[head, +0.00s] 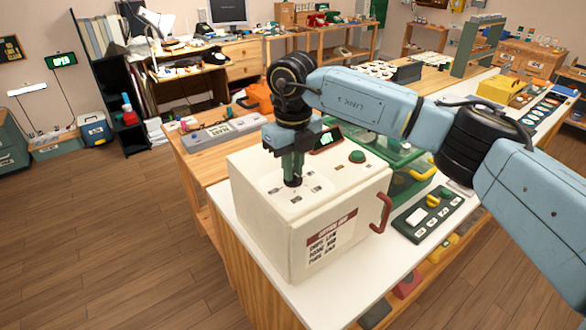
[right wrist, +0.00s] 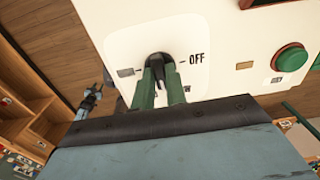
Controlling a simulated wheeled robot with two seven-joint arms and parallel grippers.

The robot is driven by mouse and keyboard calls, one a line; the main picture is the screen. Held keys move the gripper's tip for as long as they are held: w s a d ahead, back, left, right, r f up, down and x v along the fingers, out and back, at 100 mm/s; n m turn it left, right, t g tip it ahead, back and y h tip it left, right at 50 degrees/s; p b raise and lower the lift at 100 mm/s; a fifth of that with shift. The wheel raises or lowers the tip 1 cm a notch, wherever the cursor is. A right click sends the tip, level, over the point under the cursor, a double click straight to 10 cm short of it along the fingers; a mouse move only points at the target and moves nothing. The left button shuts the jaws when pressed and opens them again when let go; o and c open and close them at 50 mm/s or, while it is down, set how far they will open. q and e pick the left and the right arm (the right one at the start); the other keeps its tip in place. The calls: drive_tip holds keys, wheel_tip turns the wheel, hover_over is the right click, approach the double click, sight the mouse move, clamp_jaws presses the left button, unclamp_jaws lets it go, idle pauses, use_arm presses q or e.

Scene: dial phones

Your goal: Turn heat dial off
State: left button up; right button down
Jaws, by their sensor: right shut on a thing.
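A cream box-shaped machine (head: 262,215) stands on a white-topped bench, with the heat dial on its top face. The dark dial (right wrist: 160,66) shows between my green fingers in the right wrist view. The OFF mark (right wrist: 196,59) is printed to the right of it, with a short dash between. My right gripper (head: 293,182) reaches down from above and is shut on the dial; it also shows in the right wrist view (right wrist: 160,84). The fingers hide part of the dial and some labels, so I cannot tell exactly where the dial points. My left gripper is not in the head view.
A green button (head: 357,156) and a small display (head: 327,139) sit on the machine's top. A red handle (head: 381,213) sticks out at its right side. A dark green panel (head: 428,213) with pale buttons lies to the right. Open wooden floor (head: 110,235) is at the left.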

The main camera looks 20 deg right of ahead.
drive_tip(key=n+b, duration=0.1)
drive_tip(key=n, duration=0.3)
drive_tip(key=shift+n, duration=0.3)
drive_tip(key=n, duration=0.4)
drive_tip(key=shift+n+b, duration=0.3)
drive_tip(key=n, duration=0.4)
drive_tip(key=shift+n+b, duration=0.35)
drive_tip(key=shift+n, duration=1.95)
drive_tip(key=shift+r, duration=0.1)
drive_tip(key=c, duration=1.4)
unclamp_jaws()
drive_tip(key=shift+c, duration=0.2)
